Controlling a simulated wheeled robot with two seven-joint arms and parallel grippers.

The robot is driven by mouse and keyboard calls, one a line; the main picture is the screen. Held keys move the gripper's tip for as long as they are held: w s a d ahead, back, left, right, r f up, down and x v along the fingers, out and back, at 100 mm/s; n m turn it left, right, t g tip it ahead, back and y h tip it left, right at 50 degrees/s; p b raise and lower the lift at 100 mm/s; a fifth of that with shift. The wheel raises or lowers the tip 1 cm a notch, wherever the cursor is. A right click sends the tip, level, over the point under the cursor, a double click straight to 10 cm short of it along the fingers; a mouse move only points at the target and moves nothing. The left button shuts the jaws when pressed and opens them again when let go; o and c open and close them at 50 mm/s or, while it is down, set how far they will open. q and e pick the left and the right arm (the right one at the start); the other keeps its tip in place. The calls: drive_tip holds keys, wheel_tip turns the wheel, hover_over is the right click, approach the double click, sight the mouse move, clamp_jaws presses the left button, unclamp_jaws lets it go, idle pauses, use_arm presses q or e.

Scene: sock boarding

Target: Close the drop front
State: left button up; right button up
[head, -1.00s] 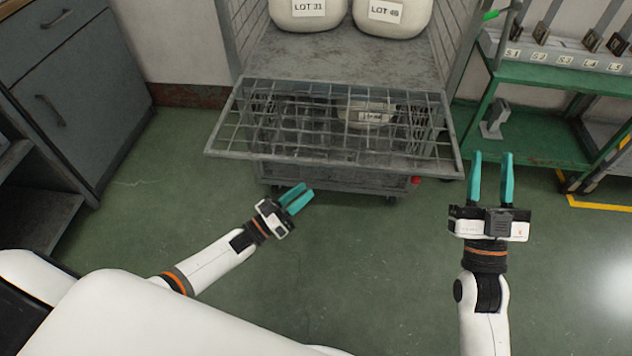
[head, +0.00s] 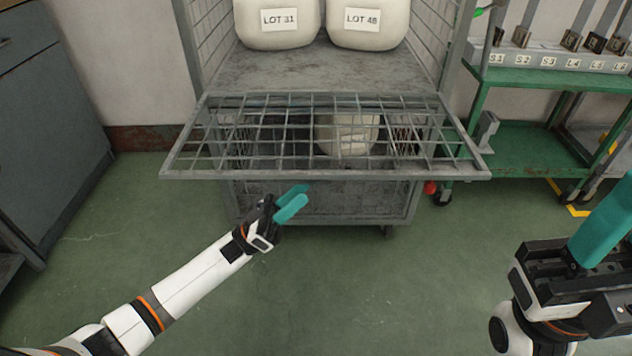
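The drop front (head: 330,175) is a grey wire-mesh panel on the front of a cage trolley (head: 240,200). It is folded down and sticks out roughly level towards me. My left gripper (head: 299,196) is below and in front of the panel's near edge, left of its middle. It looks open and empty, with its teal fingers seen obliquely and apart from the panel in the picture. My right gripper (head: 608,225) is at the right edge of the view, right of the panel and clear of it. Its fingers overlap or are cut off, so its opening is hidden.
Two white sacks labelled LOT 31 (head: 278,22) and LOT 48 (head: 366,24) sit on the trolley's upper deck. Another pale sack (head: 345,138) shows through the mesh. A green rack (head: 530,80) stands at right and a grey cabinet (head: 45,120) at left. Floor in front is clear.

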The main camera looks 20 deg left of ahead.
use_arm(q)
drive_tip(key=x, duration=0.5)
drive_tip(key=shift+w+d+r+b, duration=0.15)
drive_tip(key=shift+d+r+b, duration=0.1)
drive_tip(key=shift+b, duration=0.1)
clamp_jaws()
